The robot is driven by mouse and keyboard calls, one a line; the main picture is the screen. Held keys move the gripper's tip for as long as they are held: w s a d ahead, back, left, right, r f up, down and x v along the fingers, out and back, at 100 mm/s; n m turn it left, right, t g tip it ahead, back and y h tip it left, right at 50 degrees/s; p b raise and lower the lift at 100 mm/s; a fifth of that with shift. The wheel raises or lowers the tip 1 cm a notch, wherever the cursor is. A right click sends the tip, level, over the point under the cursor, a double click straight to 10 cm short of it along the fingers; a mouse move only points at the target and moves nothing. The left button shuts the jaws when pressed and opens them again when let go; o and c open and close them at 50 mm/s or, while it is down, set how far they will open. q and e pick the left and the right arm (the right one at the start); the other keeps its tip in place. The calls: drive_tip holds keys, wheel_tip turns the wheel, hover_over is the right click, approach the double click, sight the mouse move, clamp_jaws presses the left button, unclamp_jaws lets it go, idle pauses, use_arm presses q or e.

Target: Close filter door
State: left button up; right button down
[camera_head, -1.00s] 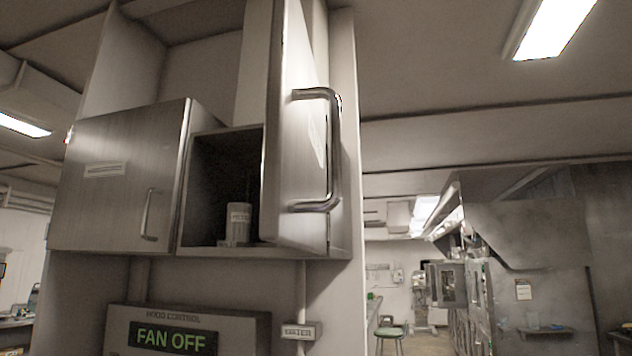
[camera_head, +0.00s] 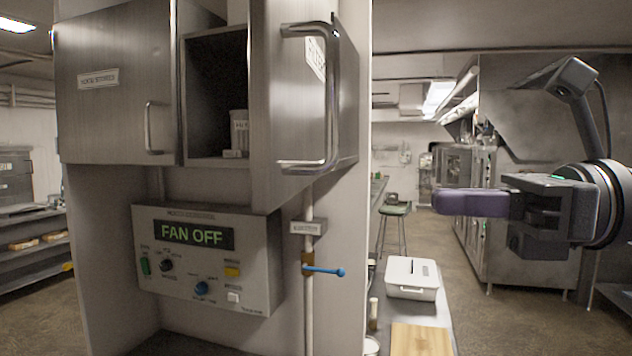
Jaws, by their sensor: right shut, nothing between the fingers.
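The filter door (camera_head: 275,103) is a brushed metal door with a large bar handle (camera_head: 332,100), standing open toward me on the right of the wall cabinet. A label shows on it near the handle. Left of the door, the open compartment (camera_head: 208,110) is dark inside and holds a pale labelled canister (camera_head: 239,128). My right gripper (camera_head: 437,201) comes in from the right edge, shut and empty, fingers pointing left. It is well to the right of the door and lower than its handle, touching nothing. My left gripper is not in view.
A shut cabinet door (camera_head: 115,90) is at left. Below hangs a control panel (camera_head: 205,262) reading FAN OFF. A pipe with a blue-handled valve (camera_head: 325,270) runs beside it. A white container (camera_head: 411,278) and wooden board (camera_head: 420,340) lie on the counter. A stool (camera_head: 394,210) stands behind.

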sight(284, 196)
drive_tip(key=a+p, duration=0.1)
drive_tip(key=a, duration=0.2)
drive_tip(key=w+a+p, duration=0.1)
drive_tip(key=a, duration=0.3)
drive_tip(key=w+a+p, duration=0.1)
drive_tip(key=a, duration=0.2)
drive_tip(key=shift+a+r+p, duration=0.15)
drive_tip(key=shift+p, duration=0.25)
drive_tip(key=shift+a, duration=0.65)
